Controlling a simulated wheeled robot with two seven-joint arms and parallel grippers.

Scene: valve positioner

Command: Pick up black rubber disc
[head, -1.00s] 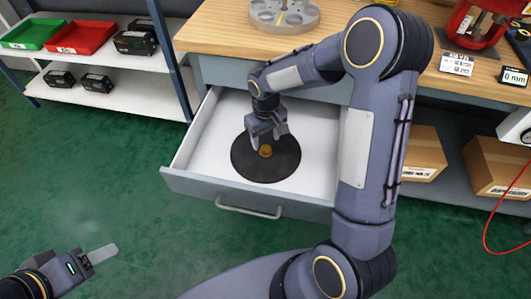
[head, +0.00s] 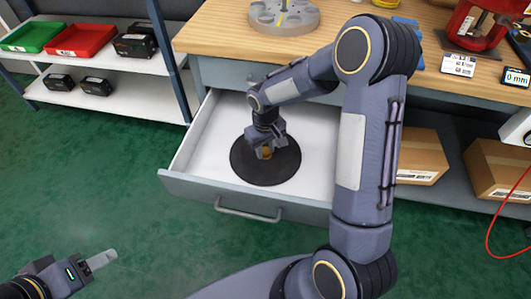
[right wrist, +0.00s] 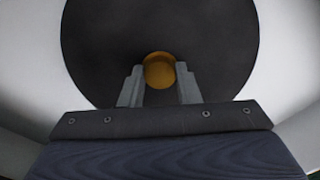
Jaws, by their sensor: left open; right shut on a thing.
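The black rubber disc (head: 280,169) lies in the open white drawer (head: 320,130), with a small orange-brown knob (head: 267,153) at its middle. My right gripper (head: 265,151) reaches down into the drawer and is shut on the knob. The right wrist view shows the knob (right wrist: 159,70) between the two fingers (right wrist: 160,88), with the disc (right wrist: 215,45) spread out beyond them. I cannot tell whether the disc is lifted off the drawer floor. My left gripper (head: 100,260) is open and empty over the green floor at the lower left.
The drawer front (head: 240,195) has a grey handle (head: 247,213). The wooden bench top (head: 225,30) above carries a round grey fixture (head: 284,14) and a red press (head: 480,25). A shelf with green and red trays (head: 80,39) stands at left. Cardboard boxes (head: 420,155) sit below the bench.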

